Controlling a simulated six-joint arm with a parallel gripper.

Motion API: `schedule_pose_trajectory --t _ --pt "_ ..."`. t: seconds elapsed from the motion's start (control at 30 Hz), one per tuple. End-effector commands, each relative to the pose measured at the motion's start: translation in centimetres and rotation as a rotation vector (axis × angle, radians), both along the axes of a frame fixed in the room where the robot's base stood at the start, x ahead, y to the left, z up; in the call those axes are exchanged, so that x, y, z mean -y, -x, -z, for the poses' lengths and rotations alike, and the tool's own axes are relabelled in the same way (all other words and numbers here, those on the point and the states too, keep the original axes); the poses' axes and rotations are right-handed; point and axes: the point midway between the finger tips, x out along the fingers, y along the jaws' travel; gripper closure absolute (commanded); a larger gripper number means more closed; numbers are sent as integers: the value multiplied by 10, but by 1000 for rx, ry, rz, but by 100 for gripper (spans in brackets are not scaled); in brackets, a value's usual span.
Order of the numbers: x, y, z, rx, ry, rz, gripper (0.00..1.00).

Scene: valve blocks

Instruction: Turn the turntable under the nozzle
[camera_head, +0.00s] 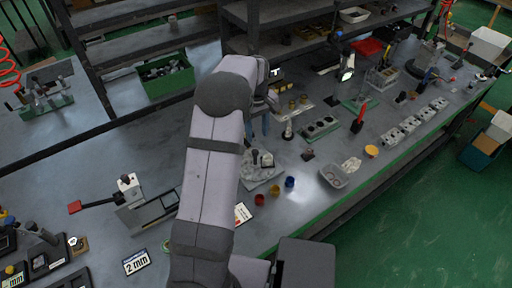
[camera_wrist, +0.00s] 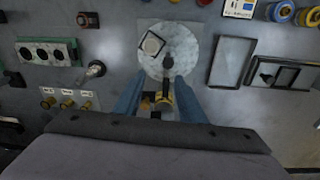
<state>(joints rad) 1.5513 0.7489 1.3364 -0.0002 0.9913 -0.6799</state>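The turntable (camera_wrist: 178,62) is a pale grey disc on a square plate, seen in the wrist view just beyond my fingertips. In the head view the turntable (camera_head: 258,179) lies below and in front of my gripper (camera_head: 259,132). My gripper (camera_wrist: 158,84) shows two blue fingers spread apart, near the disc's edge. A brass-and-black fitting (camera_wrist: 160,97) shows between the fingers, with gaps at both sides. I cannot tell whether it is the nozzle. Contact between fingers and disc is not clear.
A green holder (camera_wrist: 48,50) with dark round holes stands left in the wrist view, near a dark-and-silver knob (camera_wrist: 95,69) and several brass fittings (camera_wrist: 67,103). Rectangular frames (camera_wrist: 231,62) lie right.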

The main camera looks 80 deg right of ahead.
Motion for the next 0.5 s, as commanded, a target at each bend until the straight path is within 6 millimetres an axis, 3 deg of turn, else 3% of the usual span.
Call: schedule_pose_trajectory --t 0.23,0.5 --pt "-11 0 -6 -13 -56 -340 63" --pt "-14 0 -6 -16 -65 -479 63"
